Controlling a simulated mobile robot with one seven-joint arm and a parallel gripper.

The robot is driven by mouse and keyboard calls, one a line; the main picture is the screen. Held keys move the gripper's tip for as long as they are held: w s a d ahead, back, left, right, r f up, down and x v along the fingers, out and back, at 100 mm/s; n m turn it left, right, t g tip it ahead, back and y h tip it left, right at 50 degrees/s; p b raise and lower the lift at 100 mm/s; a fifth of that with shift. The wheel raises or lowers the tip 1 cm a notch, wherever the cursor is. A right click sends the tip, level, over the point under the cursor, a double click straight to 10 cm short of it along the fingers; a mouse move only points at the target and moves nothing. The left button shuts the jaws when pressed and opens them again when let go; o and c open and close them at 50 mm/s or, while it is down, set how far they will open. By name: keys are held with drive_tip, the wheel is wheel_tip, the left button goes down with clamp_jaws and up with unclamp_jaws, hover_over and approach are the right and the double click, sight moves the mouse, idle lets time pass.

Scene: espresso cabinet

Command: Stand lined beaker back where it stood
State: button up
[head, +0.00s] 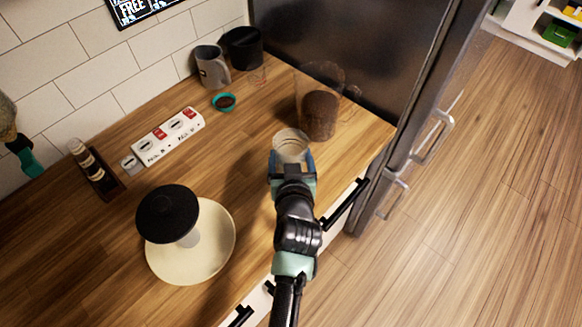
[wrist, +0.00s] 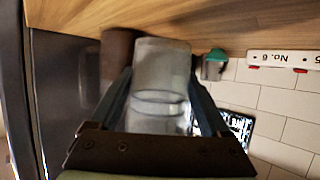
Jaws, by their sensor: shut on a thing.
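The lined beaker (head: 291,146) is a clear, see-through cup with pale lines around it. My gripper (head: 291,165) is shut on it, near the front edge of the wooden counter. In the wrist view the beaker (wrist: 160,80) sits between the two fingers of my gripper (wrist: 160,105). Its far end is near the counter surface, and I cannot tell whether it touches. The side of the beaker toward my wrist is partly hidden in the head view.
A tall clear container of brown grounds (head: 320,112) stands just behind the beaker, to the right. A teal-rimmed small cup (head: 224,102), a grey mug (head: 211,68) and a socket strip (head: 168,137) are further back. A black-topped plate stand (head: 215,245) is at left. Dark fridge (head: 350,40) bounds the right.

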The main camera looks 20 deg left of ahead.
drive_tip(key=shift+f, duration=2)
drive_tip(key=shift+f+b, duration=0.15)
drive_tip(key=shift+b, duration=0.15)
drive_tip(key=o, duration=1.2)
drive_tip(key=shift+r, duration=0.25)
drive_tip(key=shift+s+d, duration=0.15)
drive_tip(key=shift+s, duration=0.15)
drive_tip(key=b+v, duration=0.1)
drive_tip(key=v, duration=1)
drive_tip(key=shift+s+r, duration=0.1)
drive_tip(key=shift+r, duration=0.1)
